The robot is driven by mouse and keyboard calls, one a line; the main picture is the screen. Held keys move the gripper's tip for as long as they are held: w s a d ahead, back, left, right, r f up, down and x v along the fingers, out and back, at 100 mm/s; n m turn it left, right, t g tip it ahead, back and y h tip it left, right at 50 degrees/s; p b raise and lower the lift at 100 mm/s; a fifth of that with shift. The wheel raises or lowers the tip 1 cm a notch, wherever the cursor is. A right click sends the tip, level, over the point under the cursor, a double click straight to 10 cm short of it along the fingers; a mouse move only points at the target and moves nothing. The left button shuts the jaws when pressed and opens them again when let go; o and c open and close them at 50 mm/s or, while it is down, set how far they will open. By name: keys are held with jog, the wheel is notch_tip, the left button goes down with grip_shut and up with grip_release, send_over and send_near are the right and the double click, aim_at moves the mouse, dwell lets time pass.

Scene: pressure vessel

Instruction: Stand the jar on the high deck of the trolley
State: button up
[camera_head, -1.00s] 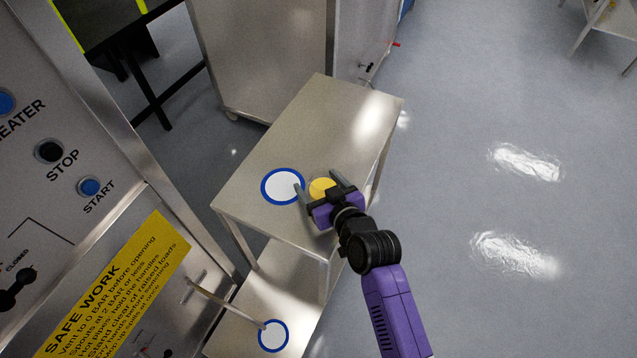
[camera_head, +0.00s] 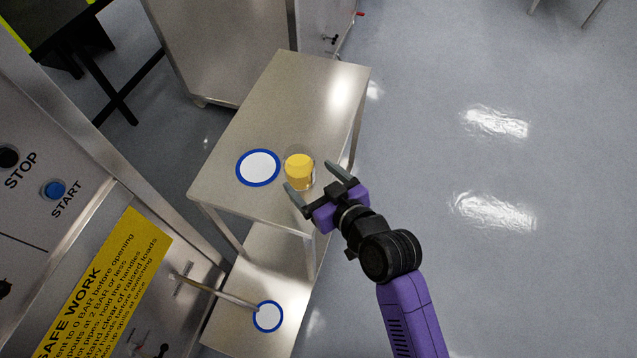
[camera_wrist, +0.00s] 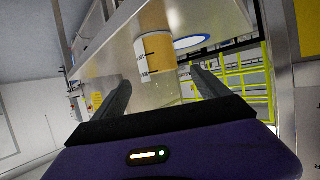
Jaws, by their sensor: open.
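The jar (camera_head: 299,171) is clear with a yellow lid or filling and stands upright on the trolley's high deck (camera_head: 300,100), just right of a white disc with a blue ring (camera_head: 258,167). My gripper (camera_head: 318,184) is open, its fingers pointing at the jar from the right front side, apart from it. In the wrist view the jar (camera_wrist: 155,55) shows with a white label and dark marks, ahead of and between the two fingers, with nothing held. The blue ring's edge (camera_wrist: 190,41) shows to its right.
The low deck (camera_head: 240,300) carries another blue-ringed white disc (camera_head: 268,316). A steel panel with a yellow safety sign (camera_head: 100,290) and buttons stands at left. A steel cabinet (camera_head: 225,45) stands behind the trolley. The floor to the right is clear.

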jog(key=shift+v, duration=1.25)
jog(key=s+d+f+m+t+h, duration=0.1)
jog(key=s+d+m+h, duration=0.1)
jog(key=s+d, duration=0.5)
jog(key=s+d+f+m+t+h, duration=0.15)
jog(key=s+d, duration=0.35)
jog(key=s, duration=0.5)
jog(key=s+d+r+m+h, duration=0.1)
jog(key=s+d+r, duration=0.2)
jog(key=s+r, duration=0.2)
jog(key=s+d+r+m+h, duration=0.1)
jog(key=s+d+r, duration=0.3)
jog(key=s, duration=0.6)
jog(key=shift+r+m+t+h, duration=0.35)
jog(key=shift+r+t+h, duration=0.1)
jog(key=shift+r+h, duration=0.35)
